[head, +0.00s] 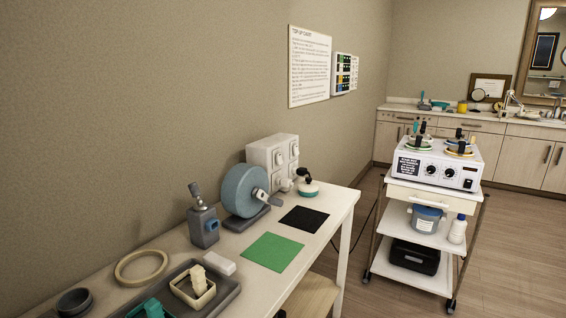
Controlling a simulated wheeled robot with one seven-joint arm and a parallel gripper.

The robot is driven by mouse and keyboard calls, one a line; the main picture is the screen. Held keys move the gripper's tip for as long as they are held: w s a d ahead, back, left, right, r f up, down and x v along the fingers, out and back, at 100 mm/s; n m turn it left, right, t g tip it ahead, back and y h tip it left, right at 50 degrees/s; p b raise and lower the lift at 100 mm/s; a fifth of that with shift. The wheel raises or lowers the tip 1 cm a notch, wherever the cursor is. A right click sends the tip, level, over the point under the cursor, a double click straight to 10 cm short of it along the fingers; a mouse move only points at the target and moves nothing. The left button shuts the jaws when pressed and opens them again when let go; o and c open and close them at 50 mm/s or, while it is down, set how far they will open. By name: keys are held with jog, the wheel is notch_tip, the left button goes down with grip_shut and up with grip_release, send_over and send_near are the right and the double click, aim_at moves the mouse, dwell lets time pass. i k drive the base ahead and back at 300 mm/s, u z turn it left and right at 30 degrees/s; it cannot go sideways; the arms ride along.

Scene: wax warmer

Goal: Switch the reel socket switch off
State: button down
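A blue-grey round reel (238,190) stands upright on a dark base on the long bench by the left wall. A pale fitting (260,196) shows at its right side; I cannot tell whether this is its socket or switch. Behind the reel, a white box (281,151) with several square panels and small knobs or plugs stands against the wall. The reel hides part of its left side. The reel socket switch is too small to make out, and its position cannot be read. My gripper is not in view.
On the bench are a grey lever device (203,229), a black mat (304,219), a green mat (270,251) and a grey tray (222,293). A trolley (407,255) carries a white wax warmer (420,176) at right. Wooden floor (508,255) is clear right of the trolley.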

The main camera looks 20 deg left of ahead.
aim_at(278, 159)
jog(key=u, duration=0.2)
jog(key=i, duration=1.95)
jog(key=u, duration=0.15)
